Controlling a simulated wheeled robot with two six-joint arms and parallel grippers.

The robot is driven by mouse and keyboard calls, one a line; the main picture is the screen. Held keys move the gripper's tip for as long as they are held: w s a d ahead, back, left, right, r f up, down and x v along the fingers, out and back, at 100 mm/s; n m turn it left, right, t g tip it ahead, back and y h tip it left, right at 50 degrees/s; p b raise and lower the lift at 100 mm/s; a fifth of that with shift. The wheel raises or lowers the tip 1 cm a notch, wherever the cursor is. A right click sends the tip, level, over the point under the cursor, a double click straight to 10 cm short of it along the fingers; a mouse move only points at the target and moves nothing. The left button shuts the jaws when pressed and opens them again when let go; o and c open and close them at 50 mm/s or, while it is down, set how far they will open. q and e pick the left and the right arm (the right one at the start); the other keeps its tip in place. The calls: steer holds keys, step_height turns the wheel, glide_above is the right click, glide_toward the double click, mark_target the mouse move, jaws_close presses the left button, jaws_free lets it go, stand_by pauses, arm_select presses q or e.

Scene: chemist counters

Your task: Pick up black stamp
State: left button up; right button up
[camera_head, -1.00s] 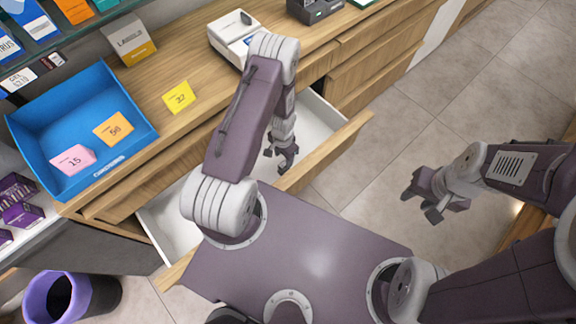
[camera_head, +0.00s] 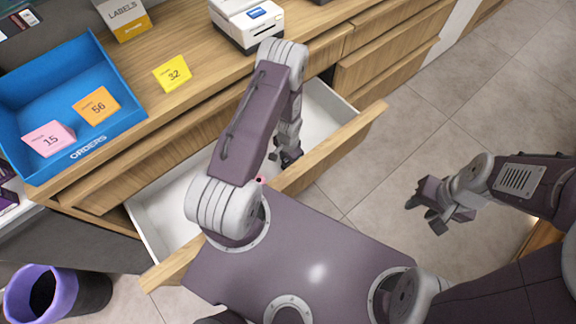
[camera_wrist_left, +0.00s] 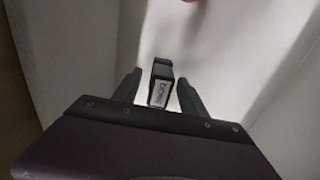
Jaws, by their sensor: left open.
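The black stamp (camera_wrist_left: 161,83), a small dark block with a white and blue label, shows in the left wrist view on the pale drawer floor. My left gripper (camera_wrist_left: 159,77) is open, with one finger on each side of the stamp and a gap visible on both sides. In the head view my left gripper (camera_head: 289,157) reaches down into the open drawer (camera_head: 160,208), and the stamp cannot be made out there. My right gripper (camera_head: 427,207) is open and empty, above the floor to the right.
The drawer's wooden front (camera_head: 325,155) borders the left gripper closely. On the counter are a blue orders tray (camera_head: 110,135), a yellow card (camera_head: 172,74), a labels box (camera_head: 124,18) and a white printer (camera_head: 247,22). A purple-rimmed bin (camera_head: 60,290) stands lower left.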

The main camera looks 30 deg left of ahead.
arm_select(q)
steer(key=shift+r, duration=0.1)
jaws_close()
step_height(320, 180, up, 10)
steer(key=p, duration=1)
steer(key=shift+r, duration=0.2)
steer(key=shift+f, duration=0.2)
